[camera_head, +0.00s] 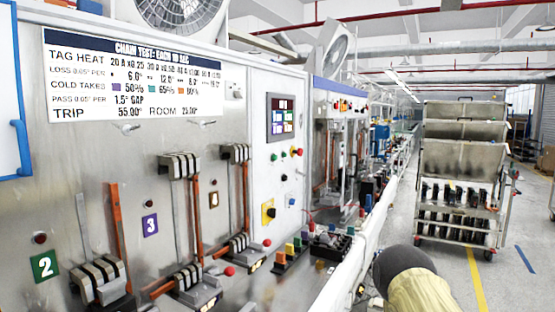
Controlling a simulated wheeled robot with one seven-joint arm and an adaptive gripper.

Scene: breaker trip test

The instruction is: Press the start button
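A white control column (277,180) stands mid-picture in the bench front. Below its dark display (282,117) are several small buttons, among them a red one (299,152). A dark knob on a yellow plate (268,212) sits lower down. The buttons' labels are too small to read, so I cannot tell which one is the start button. A dark, rounded part of my arm shows at the bottom right, apart from the panel. My gripper's fingers are not in view.
A steel panel (95,170) with numbered breaker stations and a printed test sign (130,76) fills the left. Red knobs (230,271) and coloured blocks (289,249) line the bench ledge. A metal trolley (463,150) stands right. The aisle floor (520,225) beside it is clear.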

